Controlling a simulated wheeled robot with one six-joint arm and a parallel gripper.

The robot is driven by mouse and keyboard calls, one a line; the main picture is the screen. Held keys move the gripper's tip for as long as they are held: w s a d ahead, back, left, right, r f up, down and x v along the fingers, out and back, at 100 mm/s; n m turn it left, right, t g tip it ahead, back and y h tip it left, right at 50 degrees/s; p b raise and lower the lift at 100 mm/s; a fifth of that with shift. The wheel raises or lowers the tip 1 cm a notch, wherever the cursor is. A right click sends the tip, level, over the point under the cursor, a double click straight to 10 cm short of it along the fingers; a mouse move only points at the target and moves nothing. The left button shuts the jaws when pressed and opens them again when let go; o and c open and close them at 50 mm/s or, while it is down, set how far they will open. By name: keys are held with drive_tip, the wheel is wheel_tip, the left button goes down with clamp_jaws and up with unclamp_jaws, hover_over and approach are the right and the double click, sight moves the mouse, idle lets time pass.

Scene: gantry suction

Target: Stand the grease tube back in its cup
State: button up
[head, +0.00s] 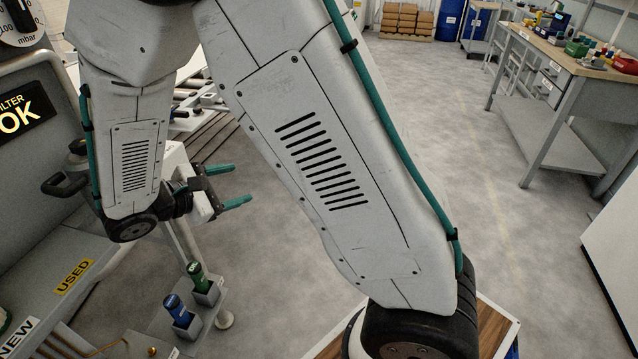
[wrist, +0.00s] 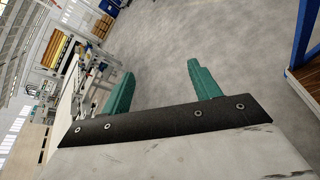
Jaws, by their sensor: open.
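Two tubes stand in square grey cups at the lower left of the head view. One tube is green (head: 199,274) with its cup (head: 207,294); the other is blue (head: 175,306) with its cup (head: 188,329). Both look roughly upright, their lower ends hidden inside the cups. I cannot tell which is the grease tube. My gripper (head: 240,183) is above and beyond the cups, its two green fingers apart and empty, pointing right. The wrist view shows the open fingers (wrist: 162,72) with nothing between them. No tube shows there.
A grey panel with a yellow USED label (head: 74,277) and a white NEW label (head: 20,338) lies left of the cups. A dark handle (head: 62,184) sticks out near my arm. A workbench (head: 570,80) stands at the upper right. The floor between is clear.

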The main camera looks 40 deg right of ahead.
drive_tip(key=s+d+r+m+g+y, duration=0.25)
drive_tip(key=s+r+m+y, duration=0.2)
drive_tip(key=s, duration=0.25)
drive_tip(key=s+d+r+m+g+y, duration=0.25)
drive_tip(key=s+d+r, duration=0.2)
drive_tip(key=s, duration=0.25)
drive_tip(key=s+a+r+m+t+y, duration=0.2)
drive_tip(key=s+m+y, duration=0.1)
drive_tip(key=s, duration=0.2)
drive_tip(key=s+a+r+m+t+y, duration=0.1)
drive_tip(key=s+r+m+t+y, duration=0.1)
drive_tip(key=s+y, duration=0.2)
drive_tip(key=shift+s+a+m+t, duration=0.3)
drive_tip(key=shift+s+a+m, duration=0.1)
drive_tip(key=shift+s, duration=0.15)
